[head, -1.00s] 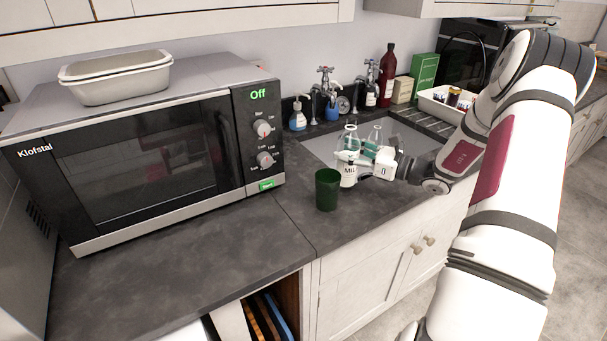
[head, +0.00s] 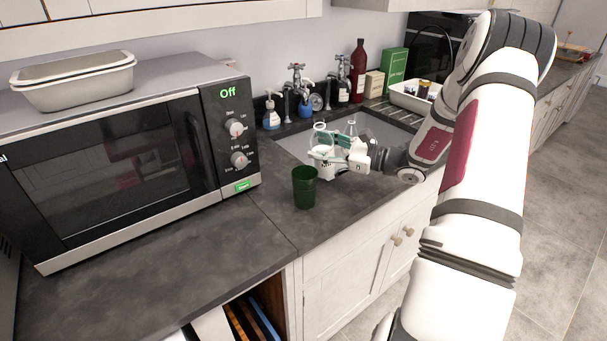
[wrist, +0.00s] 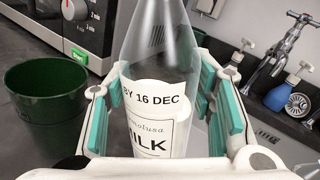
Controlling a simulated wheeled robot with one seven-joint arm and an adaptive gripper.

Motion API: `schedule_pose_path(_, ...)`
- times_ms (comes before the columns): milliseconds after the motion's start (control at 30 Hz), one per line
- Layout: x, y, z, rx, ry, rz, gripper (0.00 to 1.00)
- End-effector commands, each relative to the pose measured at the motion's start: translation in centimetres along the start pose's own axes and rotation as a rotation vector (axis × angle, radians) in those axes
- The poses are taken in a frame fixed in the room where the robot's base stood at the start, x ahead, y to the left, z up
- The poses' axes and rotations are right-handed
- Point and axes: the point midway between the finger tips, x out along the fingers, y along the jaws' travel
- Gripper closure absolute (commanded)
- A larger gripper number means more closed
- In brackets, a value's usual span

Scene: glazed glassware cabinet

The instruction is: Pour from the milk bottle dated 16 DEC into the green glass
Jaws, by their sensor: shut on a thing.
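The milk bottle (head: 321,136) is clear glass with a white label; the wrist view shows the same bottle (wrist: 158,105) with "BY 16 DEC" and "MILK" on it. My gripper (head: 330,152) is shut around its body, with teal pads on both sides in the wrist view (wrist: 162,110). The bottle looks about upright; its base is hidden, and I cannot tell if it touches the counter. The green glass (head: 304,188) stands upright on the counter, in front of and left of the bottle. It is at the left in the wrist view (wrist: 45,110), apart from the gripper.
A second clear bottle (head: 351,128) stands behind my gripper near the sink (head: 385,128). The microwave (head: 130,150) is left of the glass. Taps (head: 296,85) and soap bottles (head: 271,115) line the back. The counter (head: 190,245) in front of the microwave is clear.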

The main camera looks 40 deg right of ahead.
Motion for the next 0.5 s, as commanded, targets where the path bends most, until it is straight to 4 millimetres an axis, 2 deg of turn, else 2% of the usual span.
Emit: schedule_pose_path(500,0.19,0.80,-0.36,-0.337,0.019,-0.002,1.00)
